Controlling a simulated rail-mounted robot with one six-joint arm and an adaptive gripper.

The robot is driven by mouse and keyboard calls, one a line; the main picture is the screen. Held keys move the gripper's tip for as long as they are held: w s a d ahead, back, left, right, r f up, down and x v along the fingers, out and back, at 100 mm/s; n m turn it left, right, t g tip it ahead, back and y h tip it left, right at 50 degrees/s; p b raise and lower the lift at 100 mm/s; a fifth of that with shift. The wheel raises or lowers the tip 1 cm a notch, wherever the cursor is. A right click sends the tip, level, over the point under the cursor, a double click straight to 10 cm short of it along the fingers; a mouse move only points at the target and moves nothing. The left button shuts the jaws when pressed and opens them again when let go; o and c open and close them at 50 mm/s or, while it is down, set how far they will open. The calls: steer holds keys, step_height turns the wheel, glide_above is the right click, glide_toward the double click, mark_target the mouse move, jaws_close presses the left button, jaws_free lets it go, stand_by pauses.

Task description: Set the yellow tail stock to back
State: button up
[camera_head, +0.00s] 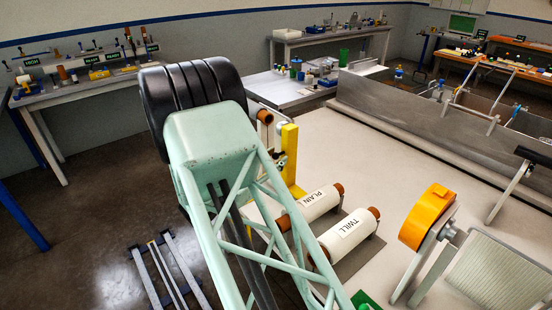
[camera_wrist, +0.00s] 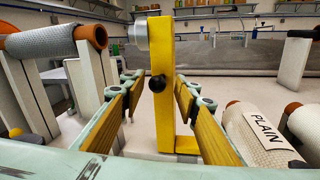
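The yellow tail stock (camera_wrist: 161,55) stands upright in the middle of the wrist view, with a black knob (camera_wrist: 157,84) on the side facing me and a grey cylinder (camera_wrist: 140,34) at its upper left. In the head view the yellow tail stock (camera_head: 290,150) shows just right of my arm, partly hidden by it. My gripper (camera_wrist: 160,88) is open, with one finger on each side of the post and visible gaps to it. Whether the fingertips reach past the knob I cannot tell.
Rolls labelled PLAIN (camera_head: 311,205) and TWILL (camera_head: 347,232) lie right of the tail stock. A roll with an orange-brown end (camera_wrist: 50,40) sits on pale supports at left in the wrist view. An orange wheel-like part (camera_head: 428,216) stands farther right. The pale tabletop (camera_head: 370,150) behind is clear.

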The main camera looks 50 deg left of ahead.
steer(key=s+d, duration=0.1)
steer(key=s, duration=1)
steer(key=shift+d, duration=0.15)
stand_by(0.5)
